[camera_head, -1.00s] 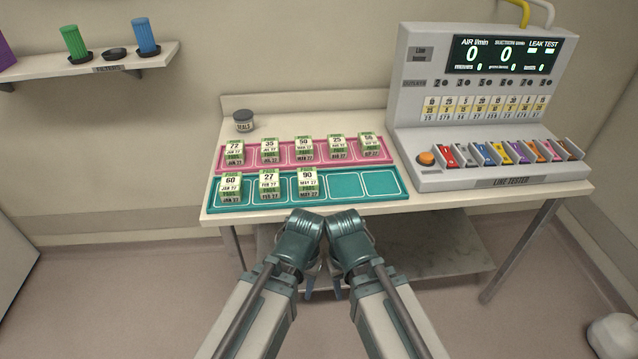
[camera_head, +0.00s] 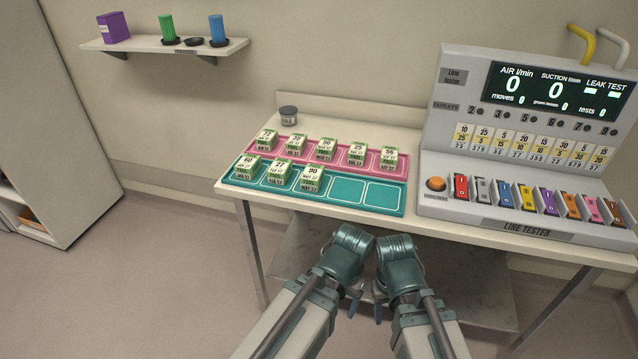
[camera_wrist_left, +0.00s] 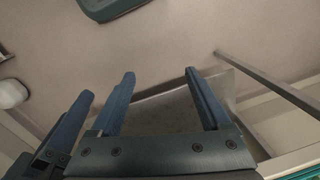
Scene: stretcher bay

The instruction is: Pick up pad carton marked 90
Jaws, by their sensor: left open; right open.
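The pad carton marked 90 (camera_head: 311,178) is a small white box with green bands. It stands third from the left in the teal tray (camera_head: 340,189), right of the cartons marked 27 (camera_head: 279,172) and 60 (camera_head: 246,166). My left gripper (camera_head: 355,298) and my right gripper (camera_head: 379,304) are side by side in front of the table, below its edge and apart from the carton. Their fingers point down and are partly hidden. In the left wrist view my left gripper (camera_wrist_left: 160,85) is open with nothing between its fingers.
A pink tray (camera_head: 289,145) behind holds several similar cartons. The teal tray's right slots are empty. A dark-lidded jar (camera_head: 289,116) stands at the back left. The line tester (camera_head: 455,125) fills the table's right side. A wall shelf (camera_head: 150,48) hangs at left.

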